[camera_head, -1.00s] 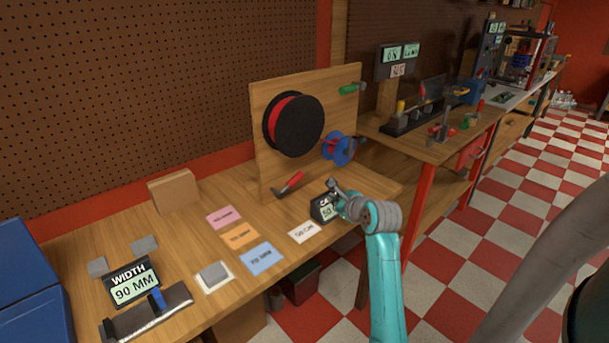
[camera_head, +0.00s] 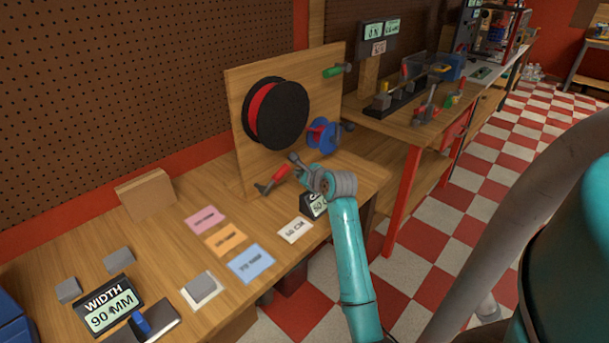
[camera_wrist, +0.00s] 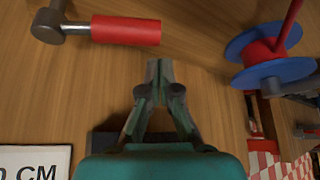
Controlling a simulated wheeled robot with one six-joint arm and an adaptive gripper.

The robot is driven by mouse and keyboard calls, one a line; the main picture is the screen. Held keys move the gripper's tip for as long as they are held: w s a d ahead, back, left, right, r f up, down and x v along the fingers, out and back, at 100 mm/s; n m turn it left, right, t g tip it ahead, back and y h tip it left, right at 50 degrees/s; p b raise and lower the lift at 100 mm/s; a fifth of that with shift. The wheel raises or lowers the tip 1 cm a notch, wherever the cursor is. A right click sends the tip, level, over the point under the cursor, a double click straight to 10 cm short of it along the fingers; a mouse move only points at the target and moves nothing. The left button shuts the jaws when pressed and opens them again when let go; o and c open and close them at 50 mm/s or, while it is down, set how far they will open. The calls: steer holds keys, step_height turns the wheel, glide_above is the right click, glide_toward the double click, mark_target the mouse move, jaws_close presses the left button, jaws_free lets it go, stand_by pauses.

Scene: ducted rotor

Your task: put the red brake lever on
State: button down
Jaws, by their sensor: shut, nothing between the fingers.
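The red brake lever (camera_head: 278,174) is by the foot of the upright wooden board, with a dark metal end toward the lower left. In the wrist view, its red grip (camera_wrist: 125,30) lies across the top, and its grey metal hub (camera_wrist: 48,27) is at the upper left. My gripper (camera_head: 293,159) is just right of the lever in the head view. In the wrist view, my gripper (camera_wrist: 152,68) has its fingertips together and empty, pointing at the wood just below the grip's right end. I see no contact with the lever.
The wooden board (camera_head: 240,110) carries a large black reel (camera_head: 290,115), a blue reel (camera_head: 316,140) and a green-handled part (camera_head: 334,71). A dark display (camera_head: 313,206) stands close under my arm.

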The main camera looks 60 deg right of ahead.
mark_target(288, 163)
steer(key=shift+x, duration=1.8)
steer(key=shift+w+a+r+n+h, duration=0.1)
steer(key=shift+a+r+n+h, duration=0.2)
steer(key=shift+r+n+h, duration=0.25)
steer(key=shift+w+a+r+n+h, duration=0.1)
steer(key=shift+a+r+n+h, duration=0.2)
steer(key=shift+r, duration=0.35)
steer(key=shift+w+a+r+n+h, duration=0.1)
steer(key=shift+a+r+n+h, duration=0.3)
steer(key=shift+r, duration=0.2)
steer(key=shift+w+a+r+n+t+h, duration=0.1)
steer(key=shift+a+r+n+t+h, duration=0.05)
steer(key=shift+a+r+n+h, duration=0.5)
steer(key=shift+w+a+r+n+t+h, duration=0.15)
steer(key=shift+a+r+n+h, duration=0.25)
steer(key=shift+r+n, duration=0.35)
steer(key=shift+a, duration=0.1)
steer(key=shift+s, duration=0.1)
